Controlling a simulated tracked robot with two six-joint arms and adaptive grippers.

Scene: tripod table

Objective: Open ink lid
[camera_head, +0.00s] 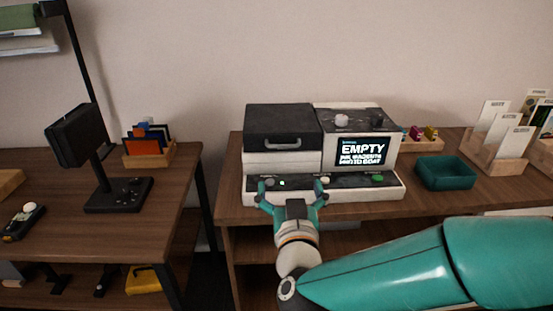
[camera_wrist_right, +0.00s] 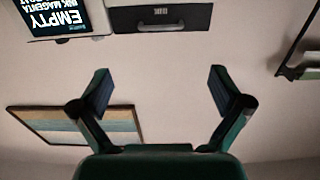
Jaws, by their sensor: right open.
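The printer (camera_head: 262,160) stands on the right-hand wooden table. Its black ink lid (camera_head: 284,120) lies flat and closed on the left part, with a grey handle (camera_head: 283,143) on its front face. The lid also shows in the right wrist view (camera_wrist_right: 190,17), with its handle (camera_wrist_right: 160,27) beyond my fingers. The printer screen (camera_head: 362,152) reads EMPTY and names ink magenta. My right gripper (camera_head: 291,187) is open and empty in front of the printer's button panel, below the handle and apart from it in the wrist view. My left gripper is not in view.
Small coloured pieces (camera_head: 424,134) sit on a wooden holder right of the printer. A teal tray (camera_head: 446,174) and a wooden card rack (camera_head: 497,160) stand farther right. A black display stand (camera_head: 117,195) is on the left table, with a gap between the tables.

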